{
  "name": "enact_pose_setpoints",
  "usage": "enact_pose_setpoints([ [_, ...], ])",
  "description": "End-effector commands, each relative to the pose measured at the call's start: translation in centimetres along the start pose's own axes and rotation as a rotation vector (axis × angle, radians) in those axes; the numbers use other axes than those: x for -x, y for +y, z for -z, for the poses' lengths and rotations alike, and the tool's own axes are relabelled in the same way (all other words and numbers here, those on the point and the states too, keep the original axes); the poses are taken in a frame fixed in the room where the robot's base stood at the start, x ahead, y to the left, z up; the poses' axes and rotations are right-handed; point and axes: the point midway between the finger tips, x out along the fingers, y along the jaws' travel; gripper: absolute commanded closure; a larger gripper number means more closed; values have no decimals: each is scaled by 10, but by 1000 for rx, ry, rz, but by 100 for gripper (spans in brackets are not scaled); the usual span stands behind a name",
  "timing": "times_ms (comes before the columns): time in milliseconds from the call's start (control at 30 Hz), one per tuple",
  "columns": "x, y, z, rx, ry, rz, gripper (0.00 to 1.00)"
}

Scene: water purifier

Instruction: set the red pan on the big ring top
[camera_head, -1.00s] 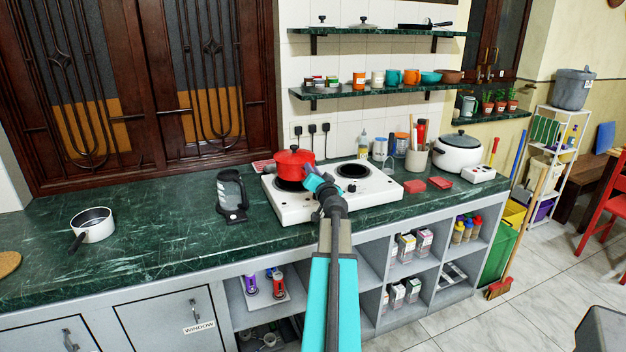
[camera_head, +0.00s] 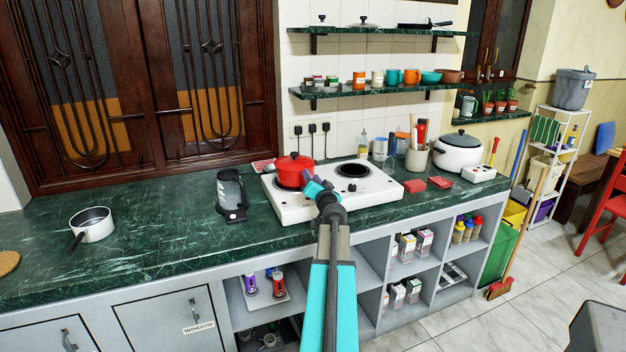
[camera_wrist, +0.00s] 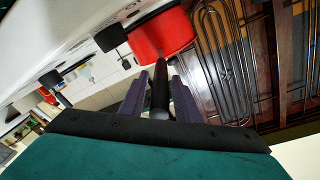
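The red pan (camera_head: 292,172), with a red lid, is on the left part of the white hob (camera_head: 375,190). It covers the left ring, so that ring is hidden and the pan's exact contact with it cannot be seen. The right ring (camera_head: 353,170) is dark and bare. My gripper (camera_head: 313,187) is at the front right of the pan. In the wrist view my gripper's fingers (camera_wrist: 158,88) lie on both sides of the pan's dark handle (camera_wrist: 160,92) and look shut on it. The red pan body (camera_wrist: 163,34) shows just beyond the fingertips.
A small saucepan (camera_head: 92,224) is further left. Shelves (camera_head: 370,90) hang above.

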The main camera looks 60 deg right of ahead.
Motion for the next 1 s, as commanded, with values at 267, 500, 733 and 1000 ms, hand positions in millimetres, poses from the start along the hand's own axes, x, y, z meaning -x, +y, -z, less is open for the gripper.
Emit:
enact_pose_setpoints([
  [267, 0, 0, 1, 0, 0, -1, 63],
  [500, 3, 1, 1, 0, 1, -1, 63],
  [733, 18, 1, 1, 1, 2, -2, 63],
  [1000, 44, 1, 0, 0, 2, -2, 63],
])
